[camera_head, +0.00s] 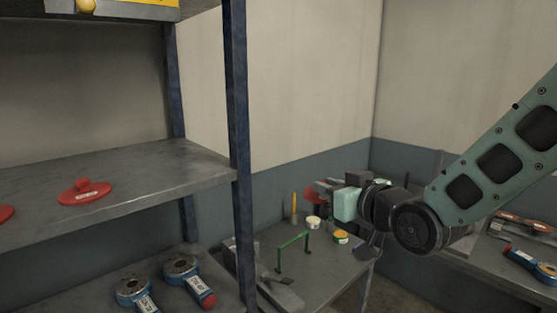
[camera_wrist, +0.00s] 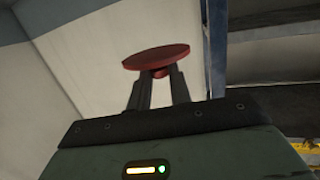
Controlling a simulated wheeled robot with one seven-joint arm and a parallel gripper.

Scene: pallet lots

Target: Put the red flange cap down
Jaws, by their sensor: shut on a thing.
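A red flange cap (camera_wrist: 156,56) is held between the two dark fingers of my gripper (camera_wrist: 160,78) in the wrist view, by a short stem under its round disc. In the head view the same cap shows small and partly hidden behind my gripper (camera_head: 326,187), which hangs in the air above or in front of the workbench. I see nothing touching the cap's disc. A similar red flange cap (camera_head: 80,190) rests on the middle shelf at the left.
The grey shelf (camera_head: 150,174) has free room right of its cap, beside a blue upright (camera_head: 237,130). Blue tools (camera_head: 183,269) lie on the lower shelf. The workbench (camera_head: 322,271) carries a green handle (camera_head: 293,240) and small tins (camera_head: 341,236). Another bench stands right.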

